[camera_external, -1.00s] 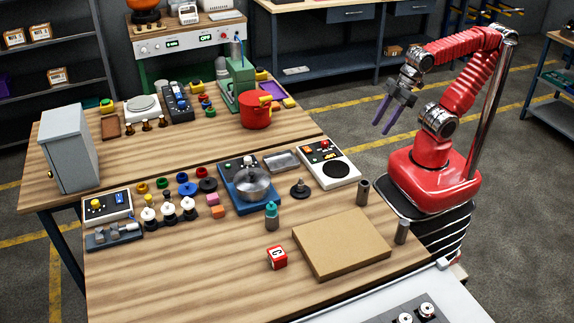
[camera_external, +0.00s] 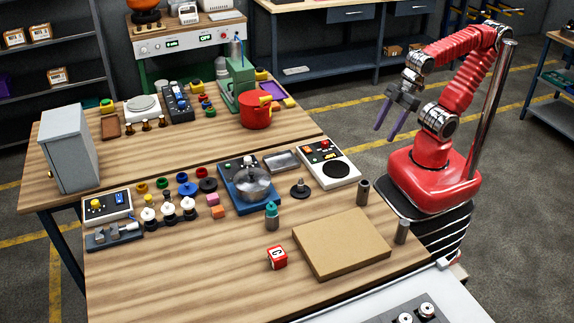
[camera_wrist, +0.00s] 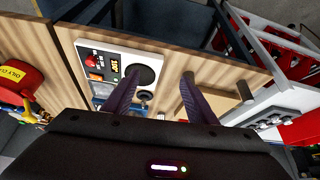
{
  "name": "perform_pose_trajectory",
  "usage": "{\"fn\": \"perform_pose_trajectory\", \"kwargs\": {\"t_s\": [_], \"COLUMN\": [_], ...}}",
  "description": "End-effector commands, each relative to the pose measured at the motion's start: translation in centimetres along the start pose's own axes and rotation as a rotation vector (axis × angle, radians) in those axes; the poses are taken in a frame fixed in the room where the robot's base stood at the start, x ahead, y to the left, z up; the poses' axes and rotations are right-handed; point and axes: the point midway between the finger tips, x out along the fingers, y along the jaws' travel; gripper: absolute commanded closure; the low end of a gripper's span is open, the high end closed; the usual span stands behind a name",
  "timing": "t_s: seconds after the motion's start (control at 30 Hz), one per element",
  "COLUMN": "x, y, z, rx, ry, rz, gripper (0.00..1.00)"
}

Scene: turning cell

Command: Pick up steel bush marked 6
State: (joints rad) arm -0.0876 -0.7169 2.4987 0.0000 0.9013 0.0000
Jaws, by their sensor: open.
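Two grey steel cylinders stand upright at the right side of the front bench. One steel bush (camera_external: 362,192) is near the panel with the black disc, and the other (camera_external: 402,231) is near the right corner. No number is readable on either, so I cannot tell which is marked 6. My gripper (camera_external: 384,130) hangs in the air above and beyond them, open and empty, with purple fingers pointing down. In the wrist view my gripper (camera_wrist: 160,80) shows two spread fingers, with one grey cylinder (camera_wrist: 245,92) to their right.
A brown board (camera_external: 341,244) lies in front of the cylinders, with a red marked cube (camera_external: 277,257) to its left. A panel (camera_external: 328,163) with a black disc, a dark knobbed part (camera_external: 300,189) and a teal-capped bottle (camera_external: 272,216) are nearby. The front of the bench is mostly clear.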

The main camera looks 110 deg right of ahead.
Motion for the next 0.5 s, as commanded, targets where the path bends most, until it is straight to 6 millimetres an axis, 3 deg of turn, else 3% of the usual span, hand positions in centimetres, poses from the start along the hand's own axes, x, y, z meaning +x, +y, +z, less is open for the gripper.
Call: {"fn": "perform_pose_trajectory", "kwargs": {"t_s": [0.2,0.5], "x": [2.6,6.0], "y": [-4.2,-8.0], "z": [0.9,3.0], "rx": [-0.154,-0.459], "ry": [-0.101,-0.248], "rz": [-0.052,-0.025], "gripper": [0.48,0.48]}}
